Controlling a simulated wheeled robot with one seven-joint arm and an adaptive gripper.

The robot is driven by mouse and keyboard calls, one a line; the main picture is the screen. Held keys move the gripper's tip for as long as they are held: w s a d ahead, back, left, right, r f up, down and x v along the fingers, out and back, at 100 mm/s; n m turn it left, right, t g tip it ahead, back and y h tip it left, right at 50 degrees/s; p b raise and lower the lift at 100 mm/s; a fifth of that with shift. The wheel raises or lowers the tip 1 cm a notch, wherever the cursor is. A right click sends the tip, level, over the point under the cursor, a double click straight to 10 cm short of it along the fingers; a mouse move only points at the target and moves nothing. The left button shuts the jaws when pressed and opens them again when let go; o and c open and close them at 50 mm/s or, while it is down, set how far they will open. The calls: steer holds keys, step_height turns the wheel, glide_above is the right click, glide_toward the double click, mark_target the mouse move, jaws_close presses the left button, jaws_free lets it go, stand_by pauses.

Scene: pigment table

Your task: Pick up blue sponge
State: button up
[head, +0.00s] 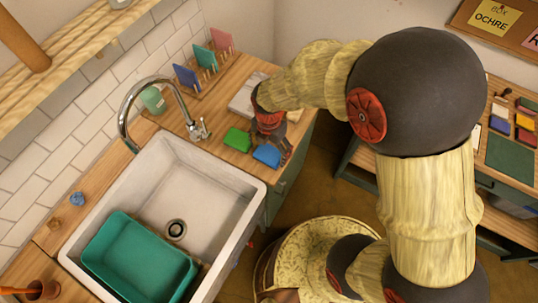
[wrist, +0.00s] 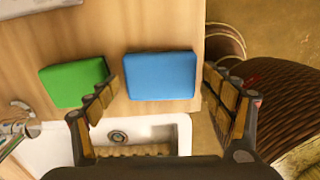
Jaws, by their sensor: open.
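The blue sponge (head: 267,155) lies on the wooden counter beside the sink's far right corner, close to the counter edge. In the wrist view the blue sponge (wrist: 161,75) is a flat block between and beyond my two fingers. My gripper (wrist: 160,98) is open and empty, with one finger to the left of the sponge and one to the right. In the head view my gripper (head: 272,140) hangs over the counter at the sponge. I cannot tell whether the fingers touch it. A green sponge (wrist: 73,82) lies just left of the blue one, partly behind my left finger.
The white sink (head: 215,182) holds a teal basin (head: 137,258), and a curved faucet (head: 130,115) stands behind it. A rack with colored boards (head: 187,77) stands at the back. A pale board (head: 244,97) lies behind my gripper. The counter edge drops off right of the blue sponge.

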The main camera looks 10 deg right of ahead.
steer(key=shift+f, duration=0.7)
steer(key=shift+c, duration=0.7)
steer(key=c, duration=0.4)
